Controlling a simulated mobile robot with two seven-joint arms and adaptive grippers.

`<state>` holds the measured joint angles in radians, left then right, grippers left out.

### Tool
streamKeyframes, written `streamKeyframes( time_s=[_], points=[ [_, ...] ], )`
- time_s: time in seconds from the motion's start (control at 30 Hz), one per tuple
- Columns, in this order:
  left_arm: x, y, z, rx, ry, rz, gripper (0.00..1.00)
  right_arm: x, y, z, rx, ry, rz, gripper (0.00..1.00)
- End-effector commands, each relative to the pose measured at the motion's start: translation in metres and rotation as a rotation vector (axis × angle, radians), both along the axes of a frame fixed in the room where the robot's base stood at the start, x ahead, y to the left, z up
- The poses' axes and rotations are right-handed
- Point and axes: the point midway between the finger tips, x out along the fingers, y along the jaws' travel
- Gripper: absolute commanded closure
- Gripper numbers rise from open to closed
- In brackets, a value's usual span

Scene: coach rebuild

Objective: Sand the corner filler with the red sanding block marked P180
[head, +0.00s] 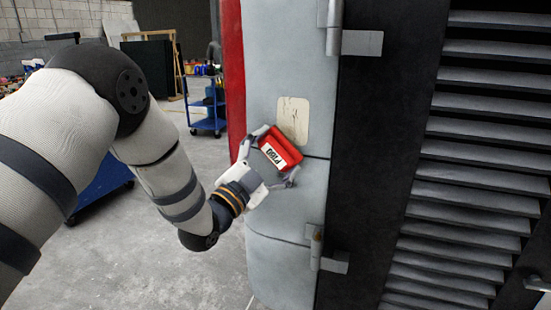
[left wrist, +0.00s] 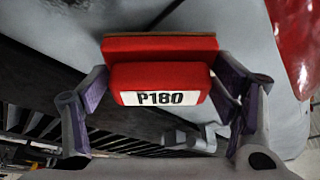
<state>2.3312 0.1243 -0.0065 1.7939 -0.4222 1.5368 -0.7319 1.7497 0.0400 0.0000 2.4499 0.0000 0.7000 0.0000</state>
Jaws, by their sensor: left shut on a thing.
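The red sanding block (head: 282,145) carries a white label reading P180, which also reads clearly on the block in the left wrist view (left wrist: 160,75). My left gripper (head: 268,163) is shut on it, with one finger at each side. I cannot tell whether the block touches the surface. My right gripper is not in view.
Metal hinges (head: 334,40) and (head: 315,248) stick out right of the patch, beside a dark panel and louvred slats (head: 480,130). A red panel (head: 233,70) borders the left. A blue trolley (head: 208,118) stands behind on open concrete floor.

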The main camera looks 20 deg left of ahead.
Motion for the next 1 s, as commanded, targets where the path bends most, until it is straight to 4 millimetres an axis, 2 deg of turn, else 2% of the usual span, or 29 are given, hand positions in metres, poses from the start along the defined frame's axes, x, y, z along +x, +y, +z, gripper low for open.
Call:
streamKeyframes(
  time_s=[0.43, 1.0],
  points=[
    [0.0, 0.0, 0.002, 0.0, -0.003, 0.0, 0.47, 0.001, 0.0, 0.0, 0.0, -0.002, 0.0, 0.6],
    [0.011, -0.001, 0.001, 0.0, -0.002, -0.001, 0.47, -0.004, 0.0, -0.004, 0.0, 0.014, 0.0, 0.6]
  ],
)
